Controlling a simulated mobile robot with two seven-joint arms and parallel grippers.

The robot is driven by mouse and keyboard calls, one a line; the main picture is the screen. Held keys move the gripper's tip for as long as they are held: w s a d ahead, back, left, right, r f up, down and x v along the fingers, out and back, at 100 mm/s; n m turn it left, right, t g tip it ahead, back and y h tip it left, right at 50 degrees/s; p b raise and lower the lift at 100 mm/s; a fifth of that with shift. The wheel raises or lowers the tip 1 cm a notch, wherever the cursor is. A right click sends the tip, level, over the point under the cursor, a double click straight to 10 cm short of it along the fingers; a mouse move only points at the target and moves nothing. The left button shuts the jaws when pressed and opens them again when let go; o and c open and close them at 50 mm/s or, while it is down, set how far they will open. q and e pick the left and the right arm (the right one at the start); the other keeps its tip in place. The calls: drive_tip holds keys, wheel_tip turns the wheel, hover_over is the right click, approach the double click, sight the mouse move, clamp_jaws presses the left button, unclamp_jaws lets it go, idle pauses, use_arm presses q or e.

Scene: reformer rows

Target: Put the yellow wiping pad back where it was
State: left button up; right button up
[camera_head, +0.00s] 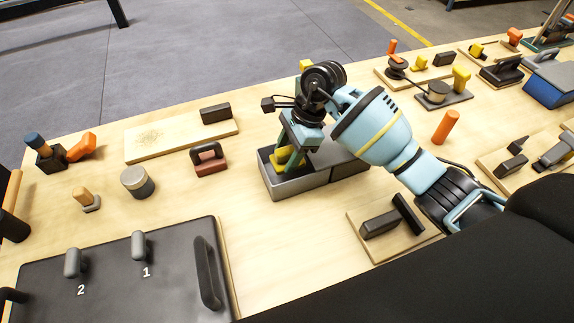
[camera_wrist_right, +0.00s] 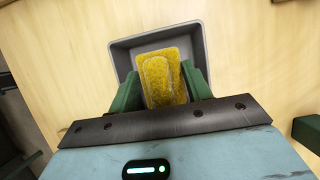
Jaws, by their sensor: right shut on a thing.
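The yellow wiping pad (camera_wrist_right: 165,75) is between the green fingers of my right gripper (camera_wrist_right: 160,88) in the right wrist view. The gripper is shut on it. The pad is over or inside a grey open tray (camera_wrist_right: 122,60); its exact height above the tray floor cannot be told. In the head view the right gripper (camera_head: 290,155) points down into the left part of the grey tray (camera_head: 300,188), and a little of the yellow pad (camera_head: 282,156) shows between the fingers. My left gripper is not in view.
A dark compartment (camera_head: 348,166) adjoins the tray on the right. A red-brown block with a black handle (camera_head: 210,160) stands to the left. A light board (camera_head: 165,143) with a dark block (camera_head: 216,113) lies behind it. A dark panel (camera_head: 120,285) fills the front left. An orange cylinder (camera_head: 445,127) stands right.

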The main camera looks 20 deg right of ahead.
drive_tip(key=shift+f, duration=2.35)
drive_tip(key=shift+f, duration=0.2)
drive_tip(key=o, duration=0.9)
drive_tip(key=shift+o, duration=0.2)
drive_tip(key=shift+r, duration=0.15)
drive_tip(key=v, duration=1.2)
drive_tip(key=shift+r, duration=0.1)
